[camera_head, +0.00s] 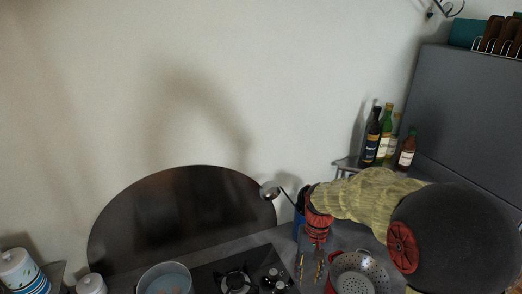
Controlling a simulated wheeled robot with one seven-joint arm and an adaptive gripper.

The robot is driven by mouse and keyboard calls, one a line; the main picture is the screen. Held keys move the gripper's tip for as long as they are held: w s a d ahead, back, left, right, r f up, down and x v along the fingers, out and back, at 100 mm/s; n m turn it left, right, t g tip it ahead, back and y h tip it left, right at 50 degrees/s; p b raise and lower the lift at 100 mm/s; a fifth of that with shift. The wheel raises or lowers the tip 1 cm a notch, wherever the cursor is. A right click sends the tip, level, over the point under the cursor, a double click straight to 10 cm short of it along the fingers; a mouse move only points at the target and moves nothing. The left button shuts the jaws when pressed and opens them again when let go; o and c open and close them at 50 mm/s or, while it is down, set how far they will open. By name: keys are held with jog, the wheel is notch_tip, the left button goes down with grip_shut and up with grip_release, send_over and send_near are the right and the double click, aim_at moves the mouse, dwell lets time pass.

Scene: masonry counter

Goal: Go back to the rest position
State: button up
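My gripper (310,268) hangs down at the end of my arm, low and right of the middle of the view. Its thin fingers look apart, with nothing seen between them. It is in front of the counter, between the cooktop (205,279) on the left and a red and grey colander (344,267) on the right. My arm, with a yellowish cover and red joint caps, comes in from the right and hides part of the counter.
A pot (148,274) stands at the cooktop's left. A ladle (270,191) leans from a blue holder (298,222) just behind my gripper. Several bottles (371,140) stand on a shelf by a grey cabinet (460,110). White canisters (18,268) are far left. The wall above is clear.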

jog(key=s+d+r+t+b, duration=0.2)
jog(key=s+r+t+b, duration=0.1)
jog(key=s, duration=0.7)
jog(key=s+d+r+t+b, duration=0.2)
jog(key=s+r+t+b, duration=0.2)
jog(key=s+b, duration=0.3)
jog(key=s+r, duration=0.1)
jog(key=s, duration=0.2)
jog(key=shift+s+d+n+t+h, duration=0.3)
jog(key=shift+d, duration=0.1)
jog(key=shift+c, duration=1)
grip_shut()
